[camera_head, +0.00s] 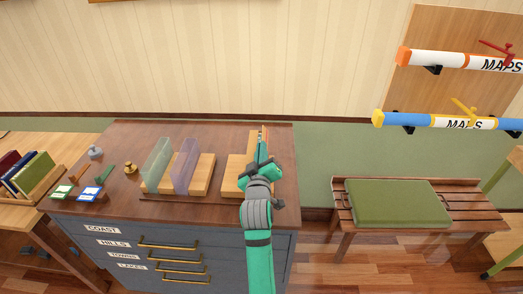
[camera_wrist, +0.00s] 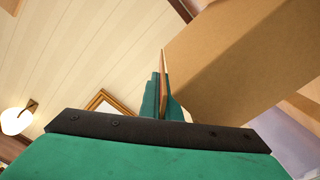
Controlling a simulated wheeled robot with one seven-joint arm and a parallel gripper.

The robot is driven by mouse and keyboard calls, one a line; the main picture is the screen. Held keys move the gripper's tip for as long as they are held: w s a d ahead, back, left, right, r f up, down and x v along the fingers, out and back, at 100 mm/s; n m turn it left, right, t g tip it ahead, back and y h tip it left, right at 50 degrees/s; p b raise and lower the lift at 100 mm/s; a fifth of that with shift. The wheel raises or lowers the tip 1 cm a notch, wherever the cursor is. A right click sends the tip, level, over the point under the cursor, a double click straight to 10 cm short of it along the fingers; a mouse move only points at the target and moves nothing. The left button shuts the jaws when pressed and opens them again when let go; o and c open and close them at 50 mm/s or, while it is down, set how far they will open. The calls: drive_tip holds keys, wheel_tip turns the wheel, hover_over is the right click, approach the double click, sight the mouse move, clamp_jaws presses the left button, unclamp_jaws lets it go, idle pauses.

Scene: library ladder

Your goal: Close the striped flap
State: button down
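The striped flap (camera_head: 264,135) stands upright and nearly edge-on at the right end of the cabinet top, by a wooden box or block (camera_head: 236,172). Only a thin orange and pale edge of it shows. My gripper (camera_head: 262,157) is at this edge, with my arm covering the lower part. In the wrist view the flap's thin edge (camera_wrist: 163,66) stands between my two teal fingers (camera_wrist: 163,97). The fingers are close together and appear shut on it. A large tan board face (camera_wrist: 245,60) lies just to the right. The stripes are hardly visible.
Clear and violet dividers (camera_head: 184,166) stand on wooden blocks left of my gripper. Brass and grey knobs and stamps sit farther left on the cabinet top (camera_head: 215,130). A bench with a green cushion (camera_head: 395,203) is at right, below wall-mounted map tubes (camera_head: 450,122).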

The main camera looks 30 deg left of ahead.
drive_tip(key=c, duration=2)
unclamp_jaws()
drive_tip(key=shift+f, duration=0.1)
drive_tip(key=m, duration=0.3)
drive_tip(key=d+m, duration=0.1)
drive_tip(key=m, duration=0.1)
drive_tip(key=shift+w+r, duration=0.35)
drive_tip(key=s+d+m, duration=0.6)
drive_tip(key=s+d, duration=0.1)
drive_tip(key=s, duration=0.1)
drive_tip(key=s+d+f+m+g+h, duration=0.1)
drive_tip(key=s+d+f+m+h, duration=0.2)
drive_tip(key=s+d+f, duration=0.6)
drive_tip(key=shift+s+d+f+g, duration=0.3)
drive_tip(key=shift+d+f, duration=0.75)
drive_tip(key=shift+f, duration=0.6)
